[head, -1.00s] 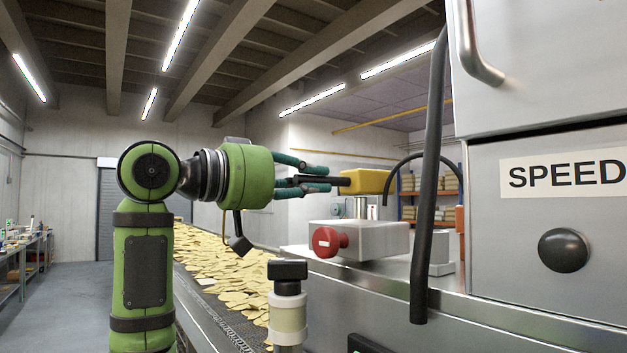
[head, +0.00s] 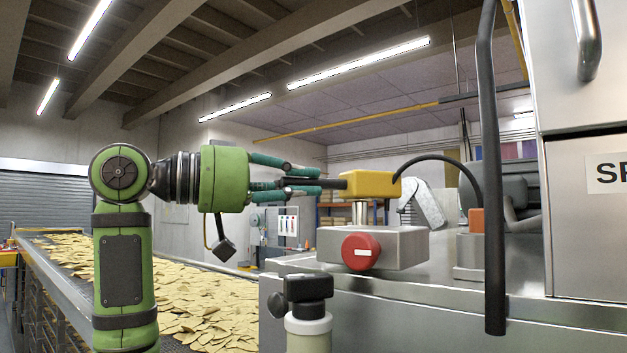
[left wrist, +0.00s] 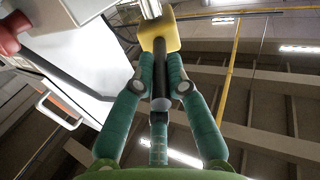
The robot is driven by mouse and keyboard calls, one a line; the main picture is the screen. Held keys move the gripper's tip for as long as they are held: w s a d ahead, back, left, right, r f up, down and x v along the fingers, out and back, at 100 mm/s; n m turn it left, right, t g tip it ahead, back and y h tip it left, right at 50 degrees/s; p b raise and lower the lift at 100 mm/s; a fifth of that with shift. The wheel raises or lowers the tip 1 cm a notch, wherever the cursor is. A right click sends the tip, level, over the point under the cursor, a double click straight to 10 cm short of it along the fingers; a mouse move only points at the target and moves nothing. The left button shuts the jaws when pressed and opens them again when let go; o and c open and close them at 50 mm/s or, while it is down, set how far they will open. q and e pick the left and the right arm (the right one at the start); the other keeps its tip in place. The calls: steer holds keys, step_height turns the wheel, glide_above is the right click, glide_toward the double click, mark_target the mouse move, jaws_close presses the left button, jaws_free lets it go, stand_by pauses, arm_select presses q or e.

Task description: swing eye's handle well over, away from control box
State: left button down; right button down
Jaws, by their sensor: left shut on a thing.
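The yellow eye (head: 367,185) sits on a short metal post above a grey box with a red knob (head: 361,251). Its dark handle (head: 334,184) points left in the head view. My left gripper (head: 312,182) is shut on this handle from the left. In the left wrist view, the yellow eye (left wrist: 158,32) is at the top and the black handle (left wrist: 158,76) runs between my green fingers. The fingers partly hide the handle in the head view. I cannot tell for sure which box is the control box. My right gripper is not in view.
A conveyor of chips (head: 190,300) runs along the left. A black-capped cream post (head: 308,325) stands in front of the grey box. A thin black cable (head: 440,158) arches from the eye.

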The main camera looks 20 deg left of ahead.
arm_select(q)
steer(key=shift+s+r, duration=0.1)
steer(key=shift+r, duration=0.05)
steer(key=c, duration=1.2)
jaws_free()
steer(key=shift+c, duration=0.2)
steer(key=shift+d, duration=0.1)
steer(key=v, duration=1.2)
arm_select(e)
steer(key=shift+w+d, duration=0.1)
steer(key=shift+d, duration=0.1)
